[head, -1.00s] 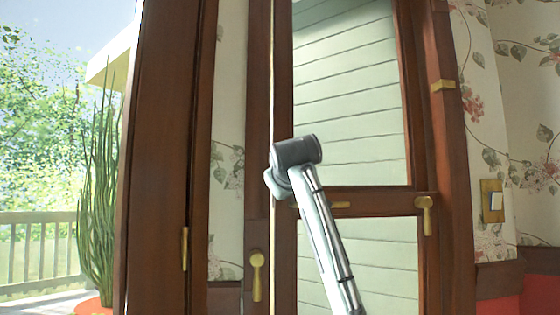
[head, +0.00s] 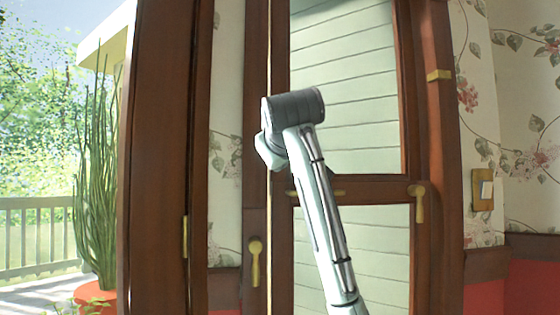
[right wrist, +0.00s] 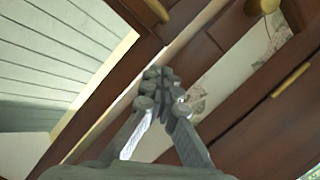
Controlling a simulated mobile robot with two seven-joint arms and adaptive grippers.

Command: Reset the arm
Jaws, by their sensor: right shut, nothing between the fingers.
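My right arm (head: 322,210) rises from the bottom of the head view in front of a wooden door with glass panes. Its grey wrist end (head: 292,106) is in front of the door's edge, and the gripper itself is hidden there. In the right wrist view my right gripper (right wrist: 160,80) has its fingertips together and nothing between them. Behind it are brown door wood and a pale narrow strip. I cannot tell whether it touches the door. My left gripper is in neither view.
The glazed door (head: 420,110) has a brass handle (head: 420,203); another brass handle (head: 255,260) is left of the arm. A light switch (head: 482,190) is on the floral wall at right. Outside at left are a potted plant (head: 97,190) and a railing (head: 40,235).

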